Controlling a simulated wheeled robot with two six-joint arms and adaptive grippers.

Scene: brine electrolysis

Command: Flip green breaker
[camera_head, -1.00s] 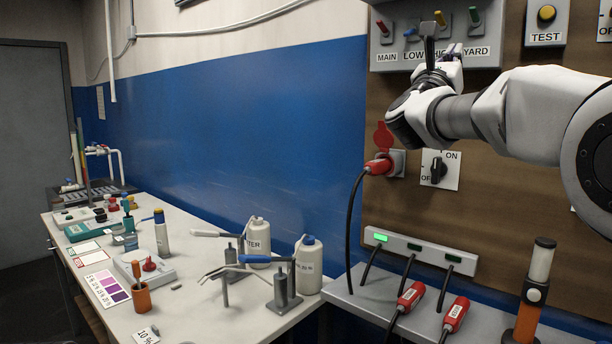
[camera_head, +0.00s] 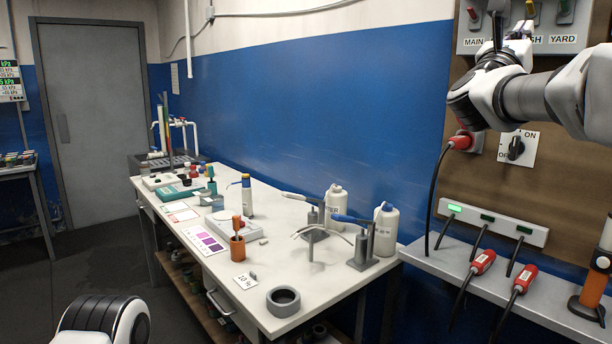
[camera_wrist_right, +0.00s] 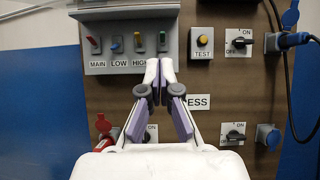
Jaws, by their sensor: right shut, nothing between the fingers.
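The green breaker (camera_wrist_right: 162,41) is the rightmost lever on the grey breaker box (camera_wrist_right: 125,66) in the right wrist view. It also shows at the top right of the head view (camera_head: 566,8). Its lever appears to point up. My right gripper (camera_wrist_right: 160,66) is shut and empty, its fingertips below the green breaker and over the YARD label in the wrist view. In the head view, it (camera_head: 497,30) is in front of the box's left half, hiding the LOW label. I cannot tell whether it touches the box. My left gripper is out of view.
Red (camera_wrist_right: 93,44), blue (camera_wrist_right: 115,46) and yellow (camera_wrist_right: 138,43) breakers stand left of the green one. A yellow TEST button (camera_wrist_right: 202,40) is to its right. A red plug (camera_head: 460,141) with a black cable sits below. A cluttered bench (camera_head: 205,292) stands left.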

